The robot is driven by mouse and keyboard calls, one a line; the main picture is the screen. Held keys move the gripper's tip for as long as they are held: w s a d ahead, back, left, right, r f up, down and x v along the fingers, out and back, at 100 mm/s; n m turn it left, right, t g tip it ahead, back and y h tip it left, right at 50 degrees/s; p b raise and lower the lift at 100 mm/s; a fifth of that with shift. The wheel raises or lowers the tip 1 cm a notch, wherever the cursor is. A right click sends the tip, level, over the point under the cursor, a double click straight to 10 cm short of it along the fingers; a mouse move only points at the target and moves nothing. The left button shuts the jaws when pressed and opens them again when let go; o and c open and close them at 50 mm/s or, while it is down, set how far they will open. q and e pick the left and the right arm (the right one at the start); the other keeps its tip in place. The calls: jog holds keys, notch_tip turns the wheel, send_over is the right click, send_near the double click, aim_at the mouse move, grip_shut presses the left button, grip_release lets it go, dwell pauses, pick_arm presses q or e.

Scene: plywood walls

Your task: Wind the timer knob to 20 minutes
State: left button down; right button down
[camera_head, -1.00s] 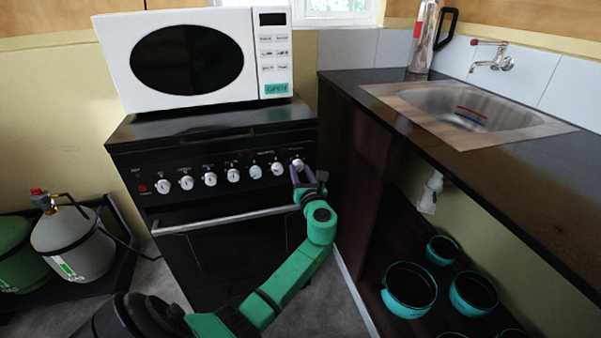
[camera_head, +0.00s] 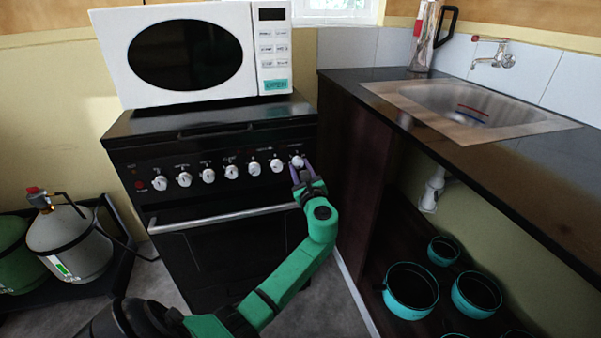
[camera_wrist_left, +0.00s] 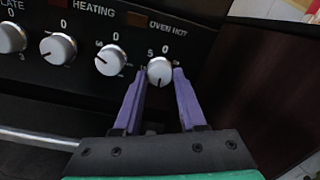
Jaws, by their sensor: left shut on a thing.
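The black stove (camera_head: 220,165) has a row of white knobs on its front panel. The rightmost knob (camera_head: 297,161) also shows in the left wrist view (camera_wrist_left: 159,70), with a 0 above it and its dark mark pointing down. My left gripper (camera_head: 299,170) is at this knob. In the left wrist view its purple fingers (camera_wrist_left: 160,75) stand on either side of the knob, shut on it. The neighbouring knob (camera_wrist_left: 110,59) is just left of the fingers. My right gripper is not in view.
A white microwave (camera_head: 195,55) stands on the stove. The oven handle (camera_head: 222,217) runs below the knobs. A dark counter with a sink (camera_head: 465,105) is close on the right, with teal pots (camera_head: 410,290) beneath. Gas cylinders (camera_head: 70,243) stand at the left.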

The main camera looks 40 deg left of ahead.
pick_arm(q)
jog(key=shift+f+n+b, duration=0.25)
jog(key=shift+n+b, duration=0.2)
jog(key=shift+n, duration=0.65)
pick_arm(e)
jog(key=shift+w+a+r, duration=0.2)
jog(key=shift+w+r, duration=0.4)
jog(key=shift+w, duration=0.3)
pick_arm(q)
jog(key=c, duration=0.8)
grip_release()
jog(key=o, duration=0.3)
jog(key=shift+s+r, duration=0.1)
jog(key=shift+r, duration=0.1)
jog(key=p+v, duration=0.1)
jog(key=v, duration=1.3)
jog(key=shift+s+d, duration=0.15)
jog(key=shift+d, duration=0.15)
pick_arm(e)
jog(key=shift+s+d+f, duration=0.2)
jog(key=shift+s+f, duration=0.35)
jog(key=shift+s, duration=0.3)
pick_arm(q)
jog(key=shift+o, duration=0.2)
